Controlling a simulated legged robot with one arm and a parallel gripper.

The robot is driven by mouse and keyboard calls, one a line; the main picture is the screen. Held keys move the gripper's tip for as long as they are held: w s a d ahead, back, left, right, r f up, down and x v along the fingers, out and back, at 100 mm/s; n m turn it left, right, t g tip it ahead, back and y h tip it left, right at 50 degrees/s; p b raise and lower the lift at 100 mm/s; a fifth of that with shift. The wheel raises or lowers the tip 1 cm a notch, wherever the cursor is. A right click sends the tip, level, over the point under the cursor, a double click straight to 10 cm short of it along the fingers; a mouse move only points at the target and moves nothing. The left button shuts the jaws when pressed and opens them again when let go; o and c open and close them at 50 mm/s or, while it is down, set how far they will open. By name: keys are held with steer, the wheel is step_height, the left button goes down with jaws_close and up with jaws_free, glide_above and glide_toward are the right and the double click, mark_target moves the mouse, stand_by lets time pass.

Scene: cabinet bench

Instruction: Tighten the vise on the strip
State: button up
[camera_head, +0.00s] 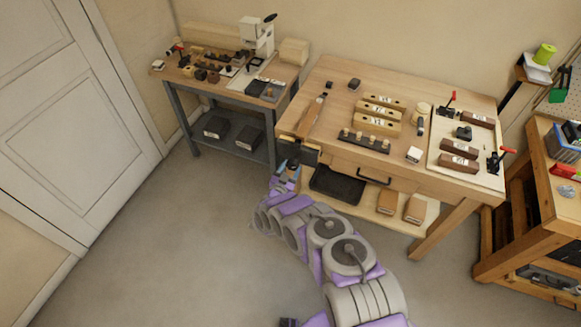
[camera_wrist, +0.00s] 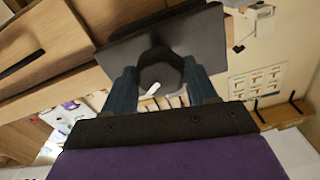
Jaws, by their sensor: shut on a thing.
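The vise (camera_head: 298,151) is a dark block on the left front corner of the middle workbench. In the wrist view its dark flat jaw plate (camera_wrist: 200,42) stands behind a round black knob (camera_wrist: 160,66) with a small white mark. My gripper (camera_wrist: 160,82) has its two blue fingers on either side of the knob, shut on it. In the head view my gripper (camera_head: 288,168) is at the front of the vise, below the bench top. A long wooden strip (camera_head: 312,114) lies on the bench top behind the vise; whether it sits between the jaws is hidden.
A dark tray (camera_head: 336,185) is on the lower shelf. The floor (camera_head: 190,240) at left is clear.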

steer(key=shift+s+a+f, duration=0.1)
steer(key=shift+f, duration=0.1)
steer(key=shift+m, duration=2)
steer(key=shift+b, duration=0.3)
steer(key=m, duration=0.4)
steer(key=shift+w+b, duration=0.2)
steer(key=shift+b, duration=0.2)
steer(key=o, duration=0.9)
steer(key=shift+r, duration=0.15)
steer(key=p+v, duration=0.1)
steer(key=v, duration=0.6)
steer(key=shift+w, duration=0.1)
